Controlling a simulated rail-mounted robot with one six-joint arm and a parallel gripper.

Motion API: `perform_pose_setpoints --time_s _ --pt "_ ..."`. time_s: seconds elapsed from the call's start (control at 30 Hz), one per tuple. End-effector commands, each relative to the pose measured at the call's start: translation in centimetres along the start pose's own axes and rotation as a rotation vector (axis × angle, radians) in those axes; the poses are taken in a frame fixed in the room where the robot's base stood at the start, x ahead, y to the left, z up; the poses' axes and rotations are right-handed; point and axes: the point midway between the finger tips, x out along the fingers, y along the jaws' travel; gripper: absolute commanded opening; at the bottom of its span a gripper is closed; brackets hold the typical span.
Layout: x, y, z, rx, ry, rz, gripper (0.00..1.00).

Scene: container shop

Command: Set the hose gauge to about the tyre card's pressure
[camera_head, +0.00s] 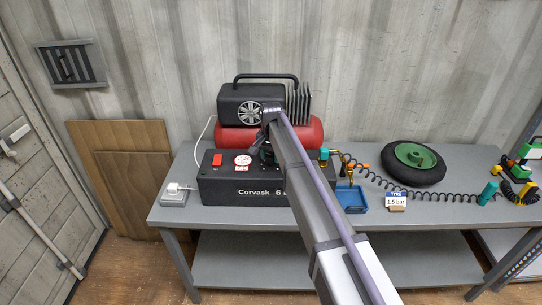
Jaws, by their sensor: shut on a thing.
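The tyre card (396,201) stands at the bench's front edge and reads 1.5 bar. The black compressor box (225,190), marked Corvask, carries a round white gauge (243,160) and a red switch (217,160). The gauge's needle is too small to read. My gripper (264,149) is at the panel just right of this gauge, shut on what looks like a dark knob, mostly hidden by my arm. A brass fitting with a small gauge (349,168) is at the near end of the coiled hose (425,194); its reading is not legible.
A wheel (428,176) with a green hub lies on the grey bench (470,212). A blue tray (352,201) is right of the box. A teal-handled piece (488,192) is at the hose's right end. A power socket (174,195) is at left. My arm crosses the box's right half.

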Motion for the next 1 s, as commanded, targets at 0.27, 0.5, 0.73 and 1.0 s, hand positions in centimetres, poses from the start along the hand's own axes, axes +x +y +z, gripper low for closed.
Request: perform_pose_setpoints --time_s 0.27,0.5,0.73,1.0 --pt "0.0 0.0 0.0 -0.001 -0.001 0.001 0.52" --pt "0.0 0.0 0.0 -0.002 0.000 0.000 0.69" --pt "-0.4 0.0 0.0 -0.002 0.000 0.000 0.69" --pt "-5.5 0.0 0.0 -0.002 0.000 0.000 0.69"
